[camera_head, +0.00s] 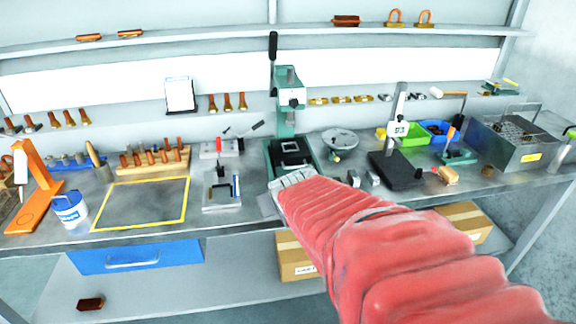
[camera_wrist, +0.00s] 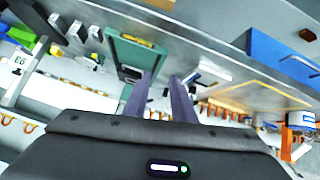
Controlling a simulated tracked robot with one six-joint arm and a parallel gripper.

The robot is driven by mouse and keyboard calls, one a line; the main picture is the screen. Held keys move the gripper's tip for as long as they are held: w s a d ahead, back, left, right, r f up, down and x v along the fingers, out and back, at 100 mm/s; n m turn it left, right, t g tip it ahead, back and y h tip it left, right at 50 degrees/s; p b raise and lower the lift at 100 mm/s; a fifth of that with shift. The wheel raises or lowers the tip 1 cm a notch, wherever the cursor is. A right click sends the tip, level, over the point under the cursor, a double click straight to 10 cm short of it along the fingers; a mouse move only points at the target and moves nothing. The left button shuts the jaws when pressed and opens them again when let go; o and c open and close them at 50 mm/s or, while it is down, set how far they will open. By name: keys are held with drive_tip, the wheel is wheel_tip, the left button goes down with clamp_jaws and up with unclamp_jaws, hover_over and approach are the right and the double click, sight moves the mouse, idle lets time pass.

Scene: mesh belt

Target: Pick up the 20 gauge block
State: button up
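Small grey metal blocks stand in a row on the bench, right of the green press; in the head view one block (camera_head: 353,178) and another block (camera_head: 373,178) show. Similar blocks show at the upper left of the wrist view, including a middle block (camera_wrist: 75,31). No number is legible on any of them, so I cannot tell which is the 20 gauge block. My gripper (camera_wrist: 161,77) is open, with an empty gap between its two fingers, and points toward the bench near the green press base. In the head view my red-sleeved arm hides most of it.
The green press (camera_head: 286,100) stands just beyond my gripper. A height gauge on a black base (camera_head: 397,171) stands right of the blocks. A small fixture (camera_head: 221,192) is to the left. The yellow-outlined area (camera_head: 142,204) is clear.

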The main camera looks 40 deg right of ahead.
drive_tip(key=s+d+f+m+t+h, duration=0.1)
drive_tip(key=s+d+f, duration=0.2)
drive_tip(key=d, duration=0.7)
drive_tip(key=s+d+f+m+t+h, duration=0.1)
drive_tip(key=d+f, duration=0.4)
drive_tip(key=d, duration=0.5)
drive_tip(key=s+t, duration=0.1)
drive_tip(key=s, duration=0.1)
drive_tip(key=shift+s+d+f+m, duration=0.15)
drive_tip(key=shift+s+m, duration=0.15)
drive_tip(key=shift+s, duration=0.1)
drive_tip(key=shift+x, duration=4.35)
drive_tip(key=shift+w, duration=0.1)
drive_tip(key=shift+x, duration=2.5)
drive_tip(key=shift+w, duration=0.1)
drive_tip(key=shift+c, duration=0.5)
